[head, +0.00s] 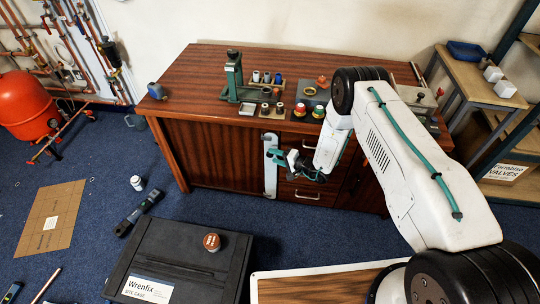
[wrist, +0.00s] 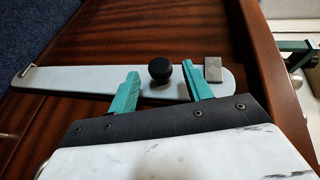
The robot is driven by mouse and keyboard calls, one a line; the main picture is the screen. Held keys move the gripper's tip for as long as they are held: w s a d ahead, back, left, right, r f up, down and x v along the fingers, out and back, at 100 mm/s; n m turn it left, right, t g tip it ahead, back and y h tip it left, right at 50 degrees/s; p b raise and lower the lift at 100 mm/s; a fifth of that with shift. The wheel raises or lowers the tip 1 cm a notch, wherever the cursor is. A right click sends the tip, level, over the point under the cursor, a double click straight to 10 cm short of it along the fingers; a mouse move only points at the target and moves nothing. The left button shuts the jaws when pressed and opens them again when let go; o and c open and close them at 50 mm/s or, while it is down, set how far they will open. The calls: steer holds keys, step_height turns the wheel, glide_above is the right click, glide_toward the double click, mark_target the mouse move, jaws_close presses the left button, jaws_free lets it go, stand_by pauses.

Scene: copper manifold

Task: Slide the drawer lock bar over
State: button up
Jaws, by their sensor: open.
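The lock bar (head: 270,165) is a long pale grey strip on the front of the wooden desk, left of the drawers (head: 297,190). In the wrist view the lock bar (wrist: 85,79) runs across the dark red wood, with a round black knob (wrist: 160,69) and a small square metal piece (wrist: 213,69) near its wide end. My gripper (head: 279,156) is at the bar's upper part. In the wrist view my gripper (wrist: 158,90) is open, with one teal finger on each side of the knob. I cannot tell whether either finger touches it.
The desk top (head: 195,75) holds a green press (head: 234,75), small cups and rolls of tape. A shelf (head: 485,90) stands at the right.

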mark_target(270, 157)
steer(key=shift+x, duration=1.75)
steer(key=shift+c, duration=0.3)
